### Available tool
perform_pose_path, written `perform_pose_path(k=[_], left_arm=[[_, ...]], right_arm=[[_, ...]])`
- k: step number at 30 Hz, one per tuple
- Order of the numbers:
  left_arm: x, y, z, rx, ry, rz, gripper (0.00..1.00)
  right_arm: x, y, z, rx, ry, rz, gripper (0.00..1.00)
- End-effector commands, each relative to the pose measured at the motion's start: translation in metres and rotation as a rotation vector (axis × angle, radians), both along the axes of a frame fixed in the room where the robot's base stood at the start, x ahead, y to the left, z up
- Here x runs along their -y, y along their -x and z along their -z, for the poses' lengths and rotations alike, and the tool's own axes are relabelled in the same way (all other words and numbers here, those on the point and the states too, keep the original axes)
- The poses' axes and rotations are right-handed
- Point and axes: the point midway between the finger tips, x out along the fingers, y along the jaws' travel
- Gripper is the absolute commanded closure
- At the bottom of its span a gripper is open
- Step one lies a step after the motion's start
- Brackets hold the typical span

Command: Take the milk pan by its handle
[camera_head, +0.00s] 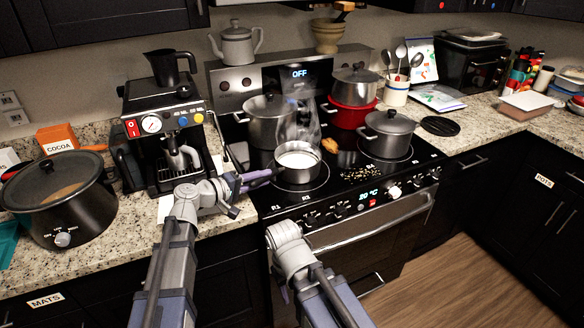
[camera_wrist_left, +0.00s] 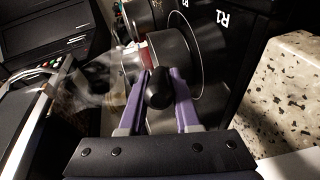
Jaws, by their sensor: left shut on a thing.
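The milk pan (camera_head: 299,168) is a small metal pan with white liquid in it. It stands on the front left burner of the black stovetop, and pale steam rises above it. Its dark handle (camera_head: 262,176) points left, toward the coffee machine. My left gripper (camera_head: 244,182) is shut on the handle. In the left wrist view the handle's black end (camera_wrist_left: 159,90) sits between the two purple fingers. My right gripper is not in view; only part of that arm shows at the bottom.
A lidded pot (camera_head: 270,122) stands close behind the pan. A red pot (camera_head: 349,114) and another grey lidded pot (camera_head: 388,136) stand to the right. The coffee machine (camera_head: 163,122) is left of the stove, with a slow cooker (camera_head: 62,204) beyond it. Brown crumbs lie on the stovetop right of the pan.

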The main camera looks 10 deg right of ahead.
Motion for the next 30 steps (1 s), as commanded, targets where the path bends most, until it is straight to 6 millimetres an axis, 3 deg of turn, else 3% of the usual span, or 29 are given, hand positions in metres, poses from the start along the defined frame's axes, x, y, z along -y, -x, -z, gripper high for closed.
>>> perform_pose_path(k=[3, 30], left_arm=[[-0.0001, 0.0001, 0.0002, 0.000, 0.000, 0.000, 1.00], [-0.0001, -0.0002, -0.0068, 0.000, 0.002, -0.001, 1.00]], right_arm=[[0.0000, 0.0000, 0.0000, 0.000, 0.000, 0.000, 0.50], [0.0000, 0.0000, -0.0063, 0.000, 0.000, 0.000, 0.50]])
